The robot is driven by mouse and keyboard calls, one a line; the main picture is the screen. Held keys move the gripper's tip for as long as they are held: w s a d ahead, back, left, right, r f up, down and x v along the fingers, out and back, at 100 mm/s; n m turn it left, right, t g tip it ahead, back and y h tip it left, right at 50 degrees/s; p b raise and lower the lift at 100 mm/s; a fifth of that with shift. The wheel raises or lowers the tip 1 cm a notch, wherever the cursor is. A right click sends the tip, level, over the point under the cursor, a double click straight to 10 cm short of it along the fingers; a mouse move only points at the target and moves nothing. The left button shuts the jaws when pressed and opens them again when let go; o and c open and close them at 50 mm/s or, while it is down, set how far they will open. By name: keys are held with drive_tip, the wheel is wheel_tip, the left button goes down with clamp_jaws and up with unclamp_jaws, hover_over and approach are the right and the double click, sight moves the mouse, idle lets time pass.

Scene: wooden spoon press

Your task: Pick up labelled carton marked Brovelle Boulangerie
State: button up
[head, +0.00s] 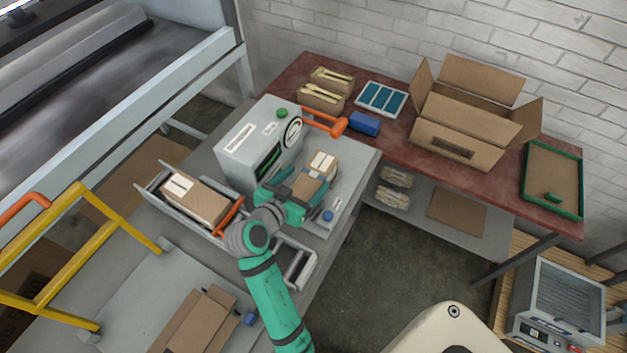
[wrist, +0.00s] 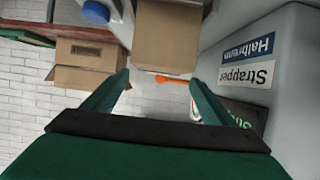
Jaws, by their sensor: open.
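A brown carton (head: 318,186) with a white label on top lies on the grey strapper's table in the head view. It also shows in the wrist view (wrist: 167,38), just ahead of and between the fingers. My gripper (head: 297,192) is open beside this carton, close to it and not closed on it. Its two green fingers (wrist: 160,79) stand apart with nothing gripped. A second labelled carton (head: 203,204) lies in the roller conveyor to the left. The label print is too small to read on both, so I cannot tell which is marked Brovelle Boulangerie.
The strapper housing (head: 248,148) stands close to my gripper, with an orange handle (head: 322,121) behind. A red table (head: 375,140) holds a large open box (head: 458,140), a blue block (head: 364,123) and a green-edged tray (head: 553,178). A yellow rail (head: 70,240) stands left.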

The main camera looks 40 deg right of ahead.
sight(313, 175)
drive_tip(key=shift+f+x, duration=0.15)
drive_tip(key=shift+x, duration=1.2)
drive_tip(key=shift+f+x, duration=0.2)
drive_tip(key=shift+x, duration=1.2)
drive_tip(key=shift+s+a, duration=0.1)
drive_tip(key=shift+s, duration=0.1)
drive_tip(key=c, duration=1.5)
drive_tip(key=shift+r, duration=0.15)
